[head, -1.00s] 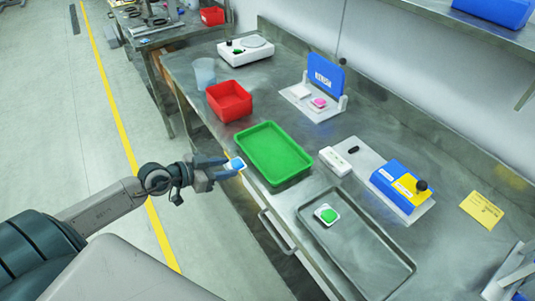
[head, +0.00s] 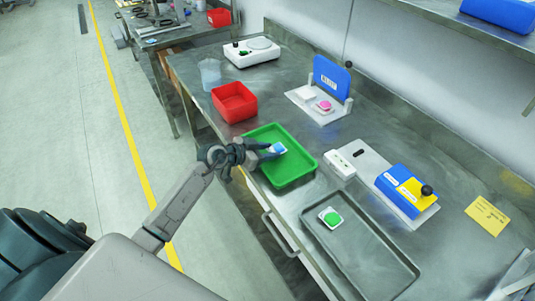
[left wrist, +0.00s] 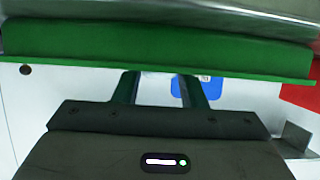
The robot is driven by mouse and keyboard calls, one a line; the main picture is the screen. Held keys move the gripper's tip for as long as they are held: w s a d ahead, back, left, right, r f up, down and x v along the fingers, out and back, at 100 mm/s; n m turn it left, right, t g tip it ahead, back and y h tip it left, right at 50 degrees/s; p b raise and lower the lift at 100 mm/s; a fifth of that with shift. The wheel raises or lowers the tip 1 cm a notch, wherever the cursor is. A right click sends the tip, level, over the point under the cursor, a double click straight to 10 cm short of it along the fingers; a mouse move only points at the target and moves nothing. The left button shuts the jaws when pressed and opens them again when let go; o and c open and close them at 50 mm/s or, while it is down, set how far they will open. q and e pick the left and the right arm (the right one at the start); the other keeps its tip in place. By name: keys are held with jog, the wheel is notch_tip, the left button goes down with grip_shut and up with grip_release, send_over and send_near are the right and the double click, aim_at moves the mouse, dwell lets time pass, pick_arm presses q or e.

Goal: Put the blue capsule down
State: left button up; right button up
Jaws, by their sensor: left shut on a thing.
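My left gripper (head: 267,153) is shut on the blue capsule (head: 279,148), a small white piece with a blue top. It holds the capsule over the inside of the green tray (head: 293,178). Whether the capsule touches the tray floor is not clear. In the left wrist view the two fingers of the left gripper (left wrist: 161,88) point toward the green tray (left wrist: 160,48). A blue patch shows by one finger there, but I cannot tell what it is. My right gripper is not in view.
A red bin (head: 234,102) stands behind the green tray. A metal tray (head: 365,262) with a green-topped piece (head: 331,217) lies in front. A white block (head: 339,164) and a blue-yellow device (head: 407,190) stand to the right. A blue stand (head: 331,78) holds a pink-topped piece (head: 322,105).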

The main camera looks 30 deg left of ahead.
pick_arm(q)
jog(key=shift+f, duration=0.9)
jog(key=shift+f, duration=0.1)
jog(key=o, duration=0.9)
jog(key=shift+o, duration=0.2)
jog(key=v, duration=1.2)
jog(key=shift+a, duration=0.1)
